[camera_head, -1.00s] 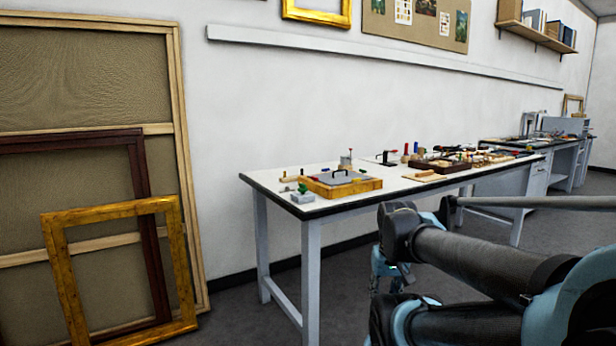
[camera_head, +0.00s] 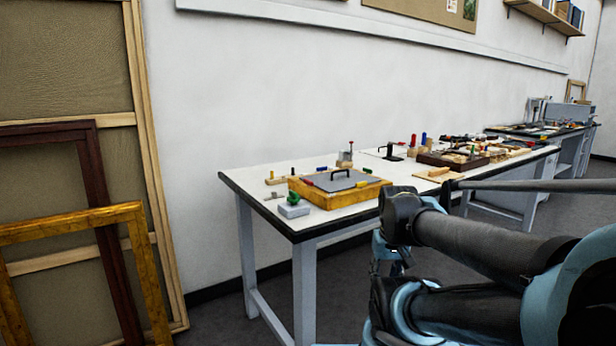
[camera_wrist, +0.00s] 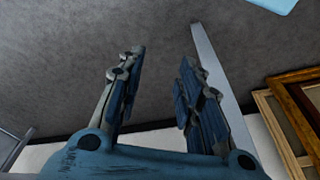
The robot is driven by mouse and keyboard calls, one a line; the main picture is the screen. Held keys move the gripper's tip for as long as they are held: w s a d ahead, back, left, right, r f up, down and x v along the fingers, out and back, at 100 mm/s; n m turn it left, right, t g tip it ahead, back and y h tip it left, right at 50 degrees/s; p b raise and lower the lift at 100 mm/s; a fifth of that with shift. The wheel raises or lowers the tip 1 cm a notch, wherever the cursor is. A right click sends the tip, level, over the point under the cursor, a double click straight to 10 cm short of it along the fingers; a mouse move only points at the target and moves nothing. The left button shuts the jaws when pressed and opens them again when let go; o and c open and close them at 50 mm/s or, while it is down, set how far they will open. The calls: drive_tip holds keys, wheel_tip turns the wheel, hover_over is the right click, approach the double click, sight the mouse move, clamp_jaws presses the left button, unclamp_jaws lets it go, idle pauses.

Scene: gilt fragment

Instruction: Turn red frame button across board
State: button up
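A gilt frame (camera_head: 345,197) lies flat near the left end of the white table. A grey backing board (camera_head: 330,180) with a black handle (camera_head: 326,173) sits inside it. A small red piece (camera_head: 308,183), which looks like the red button, shows at the board's left edge; its exact angle is too small to tell. A yellow piece and a blue piece also show at the edges. My gripper (camera_wrist: 160,85) is open and empty in the wrist view, with its two fingers apart. In the head view it is not clearly seen; my folded arm is at the right, apart from the table.
The white table (camera_head: 250,178) has a dark edge. A grey block with a green knob (camera_head: 293,205) stands left of the frame. A brown tray (camera_head: 452,160) and tools lie farther along. Large frames (camera_head: 75,215) lean on the left wall. Floor shows before the table.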

drive_tip(key=shift+o, duration=0.3)
drive_tip(key=shift+w, duration=0.15)
drive_tip(key=o, duration=0.4)
drive_tip(key=shift+s+r, duration=0.2)
drive_tip(key=shift+o, duration=1.1)
drive_tip(key=w+a+r+m, duration=0.2)
drive_tip(key=w+r, duration=0.5)
drive_tip(key=r, duration=0.4)
drive_tip(key=shift+r, duration=0.25)
wheel_tip(320, 180, up, 24)
drive_tip(key=f+m+g, duration=0.1)
drive_tip(key=m+g, duration=0.1)
drive_tip(key=m, duration=0.7)
hover_over(308, 183)
drive_tip(key=f, duration=1)
drive_tip(key=w+f, duration=0.1)
drive_tip(key=f, duration=0.5)
